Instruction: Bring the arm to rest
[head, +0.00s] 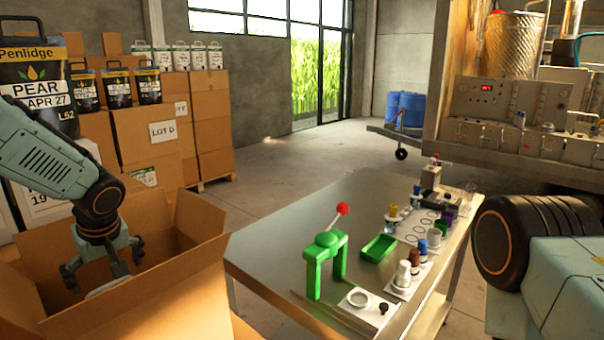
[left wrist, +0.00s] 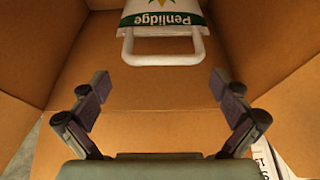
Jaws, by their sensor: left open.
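My left gripper (head: 103,262) hangs over and partly inside an open cardboard box (head: 190,290) at the lower left of the head view. Its fingers are spread and hold nothing. In the left wrist view the open gripper (left wrist: 158,105) points down into the box (left wrist: 160,85). A white Penlidge container (left wrist: 165,12) with a white handle (left wrist: 165,57) lies in the box, ahead of the fingers and apart from them. In the head view only a white bit of it shows below the gripper. My right gripper is in neither view.
A metal table (head: 290,240) right of the box carries a green press (head: 325,250) with a red knob, a green tray (head: 378,248) and small bottles. Stacked cartons (head: 150,135) bearing dark and white containers stand behind my left arm. A machine trailer (head: 510,110) stands at the right. Open floor (head: 300,160) lies between.

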